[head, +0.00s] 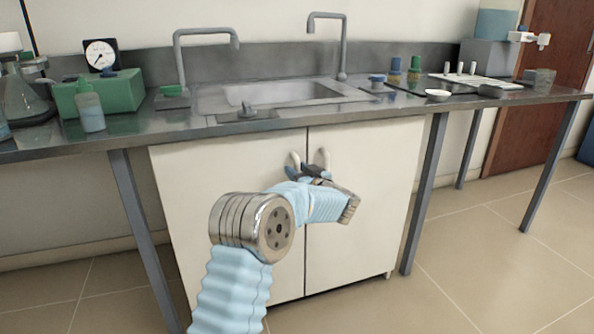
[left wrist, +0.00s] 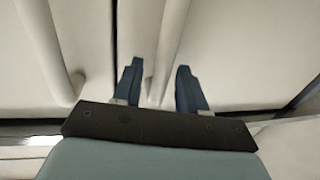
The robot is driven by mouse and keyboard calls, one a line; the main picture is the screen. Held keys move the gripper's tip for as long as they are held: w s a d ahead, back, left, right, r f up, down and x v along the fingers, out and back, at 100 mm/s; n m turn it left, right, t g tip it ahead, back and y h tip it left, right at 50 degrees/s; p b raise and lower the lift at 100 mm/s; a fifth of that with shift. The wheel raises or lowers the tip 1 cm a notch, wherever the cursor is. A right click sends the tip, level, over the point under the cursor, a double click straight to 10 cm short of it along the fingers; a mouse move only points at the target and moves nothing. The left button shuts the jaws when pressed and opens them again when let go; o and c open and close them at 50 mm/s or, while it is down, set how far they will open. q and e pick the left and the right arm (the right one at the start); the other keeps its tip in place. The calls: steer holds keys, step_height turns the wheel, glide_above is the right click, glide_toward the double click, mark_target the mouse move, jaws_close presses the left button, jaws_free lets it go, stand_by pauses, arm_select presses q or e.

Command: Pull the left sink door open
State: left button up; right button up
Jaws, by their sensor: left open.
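The left sink door (head: 230,210) is a cream panel under the sink and looks shut, level with the right door (head: 365,200). Its pale handle (head: 295,159) stands near the top by the centre seam, its lower part hidden by my gripper. My left gripper (head: 307,171) is open in front of the handles. In the left wrist view, the dark blue fingers of my left gripper (left wrist: 159,67) stand apart on either side of a pale handle bar (left wrist: 166,45); I cannot tell whether they touch it. My right gripper is not in view.
The right door's handle (head: 324,158) is close beside my gripper. The steel counter (head: 300,118) overhangs above, with a sink (head: 285,93), taps, a green box (head: 110,92) and bottles. Metal legs (head: 425,195) flank the cabinet. The tiled floor at the right is clear.

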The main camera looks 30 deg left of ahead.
arm_select(q)
steer(key=shift+w+a, duration=0.15)
steer(key=shift+a, duration=0.15)
jaws_close()
steer(key=shift+d, duration=0.15)
